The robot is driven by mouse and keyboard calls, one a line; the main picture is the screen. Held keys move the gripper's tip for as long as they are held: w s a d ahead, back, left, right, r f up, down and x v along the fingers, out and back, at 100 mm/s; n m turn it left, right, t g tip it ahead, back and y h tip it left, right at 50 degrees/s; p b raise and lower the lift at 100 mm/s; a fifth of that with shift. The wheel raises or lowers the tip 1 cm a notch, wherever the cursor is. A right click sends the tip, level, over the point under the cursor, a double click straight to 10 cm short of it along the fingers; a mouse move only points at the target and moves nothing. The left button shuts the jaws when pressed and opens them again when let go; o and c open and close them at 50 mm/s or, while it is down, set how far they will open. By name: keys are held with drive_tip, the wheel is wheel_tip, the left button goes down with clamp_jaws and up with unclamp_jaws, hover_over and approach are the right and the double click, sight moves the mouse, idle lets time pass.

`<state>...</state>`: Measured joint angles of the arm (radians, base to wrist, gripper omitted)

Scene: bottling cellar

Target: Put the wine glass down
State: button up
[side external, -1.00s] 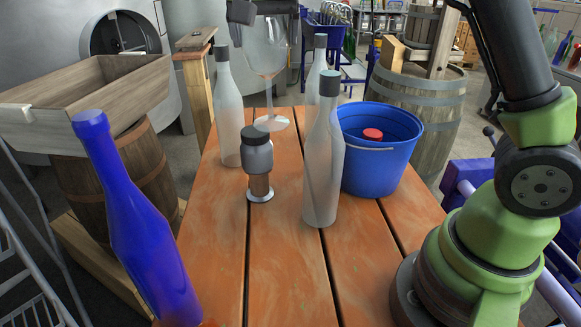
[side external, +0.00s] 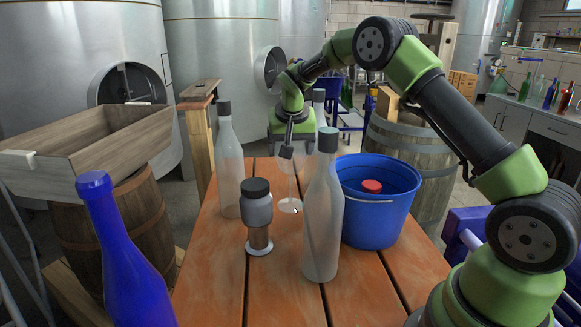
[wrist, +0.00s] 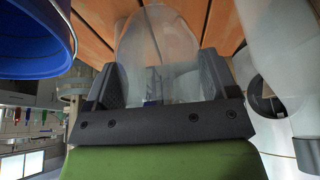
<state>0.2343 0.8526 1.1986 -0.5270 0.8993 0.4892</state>
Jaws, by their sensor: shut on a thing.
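The wine glass (side external: 290,191) is clear, with a thin stem and a round foot. In the side view it is upright at the far part of the orange plank table (side external: 205,290), between the frosted bottles. Its foot is close to the planks; I cannot tell whether it touches them. My gripper (side external: 287,151) is above the foot, shut on the glass and pointing down. In the wrist view the clear bowl (wrist: 160,40) lies between the two dark fingers of my gripper (wrist: 160,80). Part of the bowl is hidden by the fingers.
Dark-capped frosted bottles stand at left (side external: 229,170), behind (side external: 318,112) and in front right (side external: 322,225). A blue bucket (side external: 380,222) is at right, a blue bottle (side external: 125,260) near left. The front planks are clear.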

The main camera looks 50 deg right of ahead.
sight(291, 161)
drive_tip(key=shift+f, duration=2)
drive_tip(key=o, duration=1.1)
drive_tip(key=shift+o, duration=0.2)
drive_tip(key=s+a+r+n+t+y, duration=0.1)
drive_tip(key=s+a+r, duration=0.35)
drive_tip(key=r, duration=0.45)
drive_tip(key=s+a+r, duration=0.3)
drive_tip(key=s+r, duration=0.2)
drive_tip(key=r, duration=0.3)
drive_tip(key=s+a+n+t+y, duration=0.1)
drive_tip(key=s+a, duration=0.3)
drive_tip(key=s, duration=0.6)
drive_tip(key=s+a+n+t+y, duration=0.2)
drive_tip(key=s+a, duration=0.3)
drive_tip(key=s, duration=0.4)
drive_tip(key=shift+s+r+n+y, duration=0.25)
drive_tip(key=shift+s+n+y, duration=0.1)
drive_tip(key=shift+n+y, duration=0.2)
